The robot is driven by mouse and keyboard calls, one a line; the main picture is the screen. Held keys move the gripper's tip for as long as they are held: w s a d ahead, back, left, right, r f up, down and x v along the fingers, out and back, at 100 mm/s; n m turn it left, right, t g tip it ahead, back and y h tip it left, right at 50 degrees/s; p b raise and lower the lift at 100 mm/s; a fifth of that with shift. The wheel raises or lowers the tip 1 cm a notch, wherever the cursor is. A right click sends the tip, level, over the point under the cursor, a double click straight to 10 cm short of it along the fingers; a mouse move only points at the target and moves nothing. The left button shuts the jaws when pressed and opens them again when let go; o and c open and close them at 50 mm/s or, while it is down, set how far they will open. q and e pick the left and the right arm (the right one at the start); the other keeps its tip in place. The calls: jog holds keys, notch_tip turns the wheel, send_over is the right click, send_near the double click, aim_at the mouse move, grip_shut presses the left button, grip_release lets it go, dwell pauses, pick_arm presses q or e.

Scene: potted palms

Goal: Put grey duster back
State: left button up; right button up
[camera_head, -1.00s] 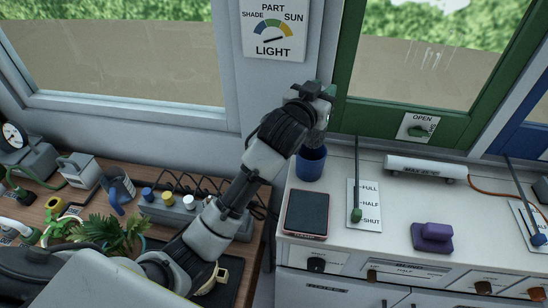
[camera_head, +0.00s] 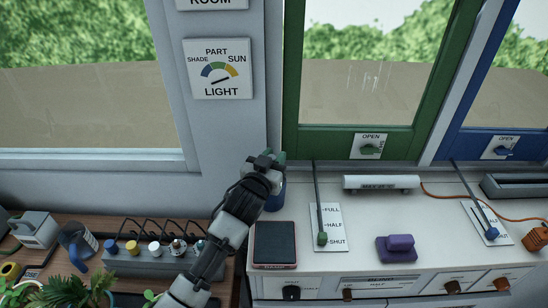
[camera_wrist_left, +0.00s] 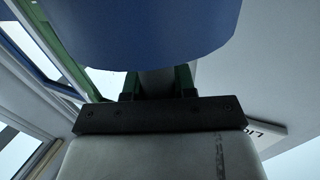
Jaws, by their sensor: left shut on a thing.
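My left gripper (camera_head: 268,157) is over the blue cup (camera_head: 276,196) at the counter's back left corner. In the left wrist view, its green fingertips (camera_wrist_left: 157,82) are shut on a narrow grey piece (camera_wrist_left: 156,83), which appears to be the grey duster's handle. The rest of the duster is hidden. The cup's curved blue wall (camera_wrist_left: 150,30) fills the top of that view, close to the fingers. In the head view the wrist covers much of the cup, so I cannot tell whether the duster is inside it. My right gripper is not in view.
A dark tablet (camera_head: 274,244), a green-tipped lever (camera_head: 322,238) and a purple block with a grip (camera_head: 397,247) are on the white counter (camera_head: 365,222). A green window frame (camera_head: 291,100) rises behind. Plants and a knobbed box (camera_head: 150,262) crowd the wooden bench.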

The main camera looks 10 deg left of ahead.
pick_arm(q)
jog(key=shift+f, duration=0.15)
jog(key=o, duration=0.8)
jog(key=shift+c, duration=0.2)
jog(key=shift+o, duration=0.9)
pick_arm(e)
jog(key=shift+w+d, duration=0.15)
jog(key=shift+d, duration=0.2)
pick_arm(q)
jog(key=shift+r, duration=0.2)
jog(key=s+a+b, duration=0.2)
jog(key=s, duration=0.9)
jog(key=shift+s+a, duration=0.2)
jog(key=shift+s, duration=0.2)
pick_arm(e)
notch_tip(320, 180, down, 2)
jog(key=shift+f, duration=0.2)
